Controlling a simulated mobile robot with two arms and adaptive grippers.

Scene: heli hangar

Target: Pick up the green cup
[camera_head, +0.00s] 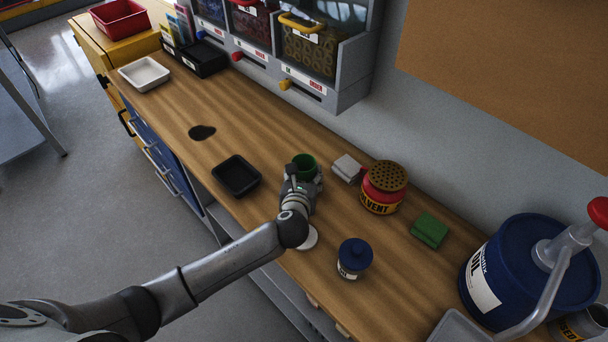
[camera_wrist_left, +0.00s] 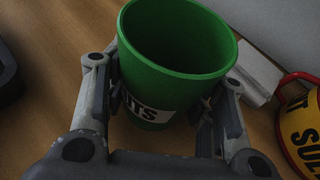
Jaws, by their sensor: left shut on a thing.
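The green cup (camera_head: 304,163) is upright at the wooden workbench (camera_head: 262,136), between the black tray and the white cloths. In the left wrist view the green cup (camera_wrist_left: 176,50) fills the middle, with its open rim up and a white label on its side. My left gripper (camera_head: 302,178) is around the cup; in the left wrist view its two fingers (camera_wrist_left: 165,105) press on either side of it. I cannot tell whether the cup's base touches the bench. My right gripper is not in view.
A black tray (camera_head: 236,178) lies left of the cup. White folded cloths (camera_head: 347,168), a red solvent can (camera_head: 382,190) and a green block (camera_head: 429,230) stand to the right. A blue-lidded jar (camera_head: 354,257) is nearer. Parts bins (camera_head: 320,55) line the back.

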